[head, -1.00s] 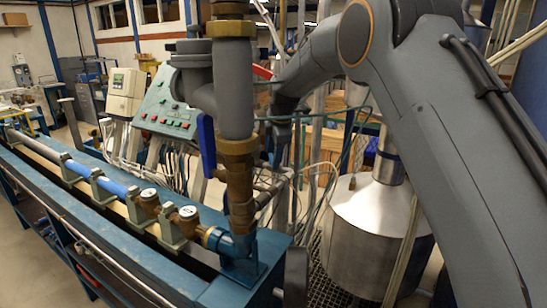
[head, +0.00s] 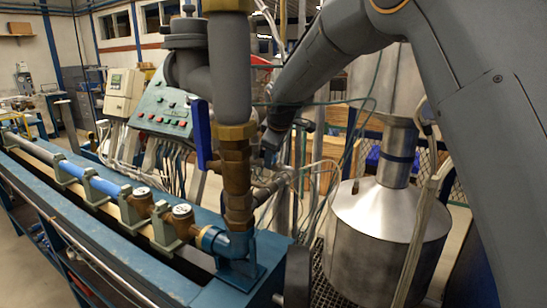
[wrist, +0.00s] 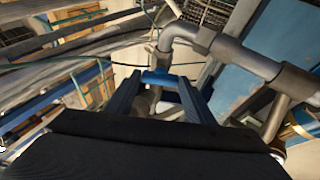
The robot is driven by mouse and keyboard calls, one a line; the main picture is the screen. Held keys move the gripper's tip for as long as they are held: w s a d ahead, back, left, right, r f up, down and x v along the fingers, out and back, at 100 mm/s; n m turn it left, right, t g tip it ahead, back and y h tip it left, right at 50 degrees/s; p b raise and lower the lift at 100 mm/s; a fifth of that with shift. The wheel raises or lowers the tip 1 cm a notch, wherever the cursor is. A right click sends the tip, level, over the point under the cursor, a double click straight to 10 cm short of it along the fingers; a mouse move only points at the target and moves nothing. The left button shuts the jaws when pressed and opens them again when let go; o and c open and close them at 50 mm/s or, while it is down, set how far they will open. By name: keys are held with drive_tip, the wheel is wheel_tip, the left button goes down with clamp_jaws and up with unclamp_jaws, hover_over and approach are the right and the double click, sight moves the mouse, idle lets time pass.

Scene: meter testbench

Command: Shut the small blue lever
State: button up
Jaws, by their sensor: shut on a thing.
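The small blue lever (wrist: 160,78) shows in the wrist view as a short blue bar between the two fingertips of my gripper (wrist: 158,84), in front of a grey pipe fitting. My gripper is shut on it. In the head view my gripper (head: 270,146) is low behind and to the right of the brass and grey upright pipe. The lever is too small and too covered there to make out clearly. A larger blue lever (head: 201,135) stands upright on the left side of that pipe, apart from my gripper.
The upright pipe (head: 237,165) stands close on the left of my gripper. Grey pipework (wrist: 230,52) runs past the fingers in the wrist view. A steel tank (head: 388,235) stands at right. A control panel (head: 165,108) and the blue bench (head: 110,228) are at left. Thin hoses hang nearby.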

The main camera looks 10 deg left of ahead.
drive_tip(key=shift+m, duration=0.3)
drive_tip(key=o, duration=1.1)
drive_tip(key=shift+c, duration=0.2)
drive_tip(key=b+v, duration=0.2)
drive_tip(key=v, duration=0.5)
drive_tip(key=shift+s+r, duration=0.3)
drive_tip(key=shift+d+f, duration=0.1)
drive_tip(key=shift+d, duration=0.05)
